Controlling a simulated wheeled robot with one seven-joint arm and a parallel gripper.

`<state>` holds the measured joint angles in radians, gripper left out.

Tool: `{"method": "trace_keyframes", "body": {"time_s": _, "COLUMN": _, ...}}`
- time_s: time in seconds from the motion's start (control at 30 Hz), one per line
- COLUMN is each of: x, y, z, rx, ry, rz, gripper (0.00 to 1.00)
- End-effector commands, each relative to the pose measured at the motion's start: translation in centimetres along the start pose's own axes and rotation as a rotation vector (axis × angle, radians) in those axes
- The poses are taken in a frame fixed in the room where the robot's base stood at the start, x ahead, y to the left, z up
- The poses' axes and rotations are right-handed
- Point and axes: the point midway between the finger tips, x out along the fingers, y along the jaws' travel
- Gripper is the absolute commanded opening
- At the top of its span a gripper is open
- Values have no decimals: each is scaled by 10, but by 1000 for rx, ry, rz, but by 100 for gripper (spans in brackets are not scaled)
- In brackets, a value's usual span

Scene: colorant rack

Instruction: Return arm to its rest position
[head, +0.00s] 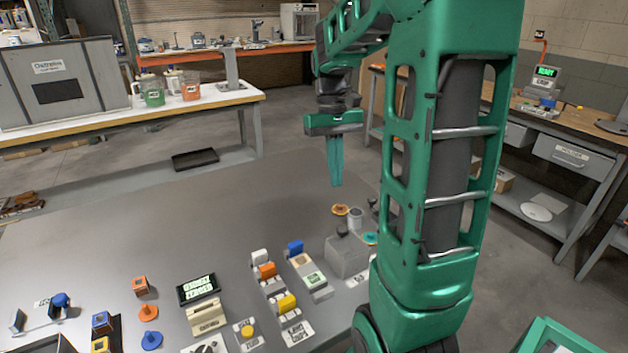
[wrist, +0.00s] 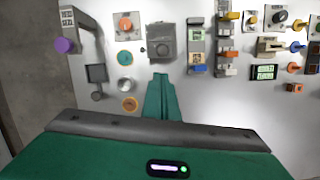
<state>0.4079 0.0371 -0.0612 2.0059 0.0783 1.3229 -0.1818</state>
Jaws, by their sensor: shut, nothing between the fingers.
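My gripper (head: 335,162) hangs from my green arm above the far part of the grey table (head: 190,225) in the head view. Its green fingers point down and are together, with nothing between them. In the wrist view my gripper (wrist: 160,82) also shows shut and empty, its fingertips over the tabletop near a grey box. The fingers look apart from all objects on the table.
A grey box (head: 347,256), an orange disc (head: 340,210), a row of coloured blocks (head: 267,271) and a small display (head: 197,288) stand on the table. A white bench (head: 110,118) is at the back left. The table's far left area is bare.

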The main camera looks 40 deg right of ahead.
Motion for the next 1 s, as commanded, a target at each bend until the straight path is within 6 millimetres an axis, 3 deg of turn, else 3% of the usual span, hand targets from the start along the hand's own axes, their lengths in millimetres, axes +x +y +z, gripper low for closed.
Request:
{"method": "trace_keyframes", "body": {"time_s": 0.37, "x": -1, "y": -1, "z": 8, "rx": 7, "ry": 13, "rz": 2, "gripper": 0}}
{"method": "trace_keyframes", "body": {"time_s": 0.57, "x": 12, "y": -3, "z": 56, "rx": 59, "ry": 71, "rz": 8, "gripper": 0}}
{"method": "trace_keyframes", "body": {"time_s": 0.8, "x": 49, "y": -3, "z": 123, "rx": 135, "ry": 160, "rz": -4, "gripper": 0}}
{"method": "trace_keyframes", "body": {"time_s": 1.0, "x": 80, "y": -4, "z": 159, "rx": 176, "ry": 211, "rz": -23, "gripper": 0}}
